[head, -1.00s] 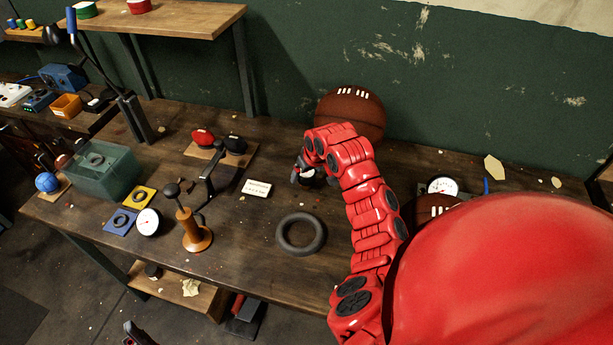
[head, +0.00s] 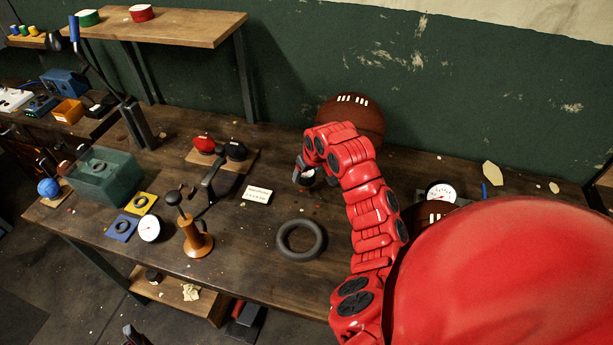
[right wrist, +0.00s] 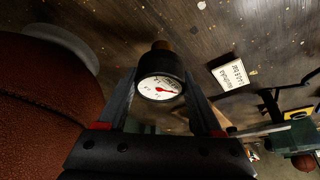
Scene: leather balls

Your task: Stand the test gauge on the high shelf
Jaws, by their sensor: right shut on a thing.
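A gauge with a white dial, red needle, black case and brass stem sits between the fingers of my right gripper in the right wrist view (right wrist: 160,88).
Two other white dials lie on the workbench (head: 345,240), one at the left (head: 149,228) and one at the right (head: 440,192). The shelf's right part is clear.

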